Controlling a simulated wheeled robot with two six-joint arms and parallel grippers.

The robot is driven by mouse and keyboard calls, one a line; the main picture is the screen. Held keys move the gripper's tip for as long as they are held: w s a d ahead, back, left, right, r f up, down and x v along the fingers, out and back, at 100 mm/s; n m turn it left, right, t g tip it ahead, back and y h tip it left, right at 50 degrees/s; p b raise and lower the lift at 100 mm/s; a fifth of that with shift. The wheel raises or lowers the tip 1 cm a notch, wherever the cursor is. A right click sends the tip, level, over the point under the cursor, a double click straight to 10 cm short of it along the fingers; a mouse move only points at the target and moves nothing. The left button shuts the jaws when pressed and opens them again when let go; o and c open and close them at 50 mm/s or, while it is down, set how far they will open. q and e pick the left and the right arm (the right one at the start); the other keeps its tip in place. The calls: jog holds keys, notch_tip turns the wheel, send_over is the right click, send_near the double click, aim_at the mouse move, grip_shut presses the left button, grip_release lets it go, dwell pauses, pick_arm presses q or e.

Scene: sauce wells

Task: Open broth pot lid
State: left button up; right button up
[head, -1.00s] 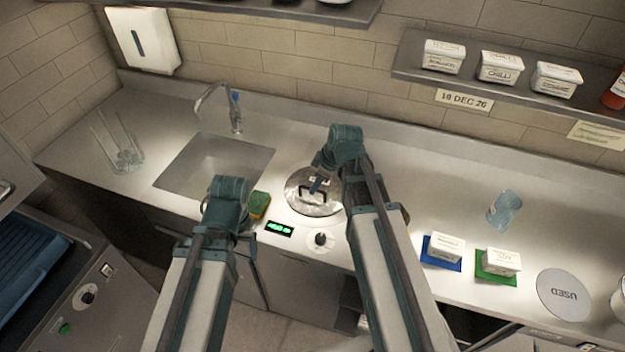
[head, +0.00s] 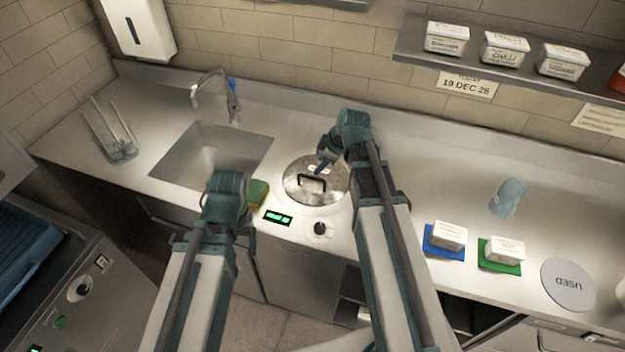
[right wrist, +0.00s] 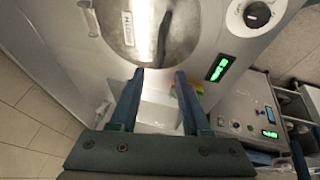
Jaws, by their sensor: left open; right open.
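The round steel broth pot lid (head: 298,194) lies flat in the counter, with a black bar handle (head: 312,184) on top. The lid also shows at the top of the right wrist view (right wrist: 125,45). My right gripper (head: 322,166) is open and empty, just behind and above the handle in the head view. Its two fingers (right wrist: 159,74) stand apart at the lid's edge in the right wrist view, with nothing between them. My left gripper (head: 226,192) is left of the lid, over the counter's front near the sink; its fingertips are hidden in the head view.
A green-yellow sponge (head: 258,192), a green display (head: 277,218) and a knob (head: 320,229) are near the lid. The sink (head: 205,160) is to the left. A shelf (head: 415,55) hangs above.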

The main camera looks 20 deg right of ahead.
aim_at(310, 176)
jog(key=b+x, duration=0.6)
jog(key=x, duration=0.2)
jog(key=shift+w+f+b, duration=0.15)
jog(key=shift+f+b, duration=0.2)
jog(key=shift+b, duration=0.05)
jog(key=shift+c, duration=0.2)
grip_shut()
jog(key=shift+r, duration=0.1)
dwell(0.7)
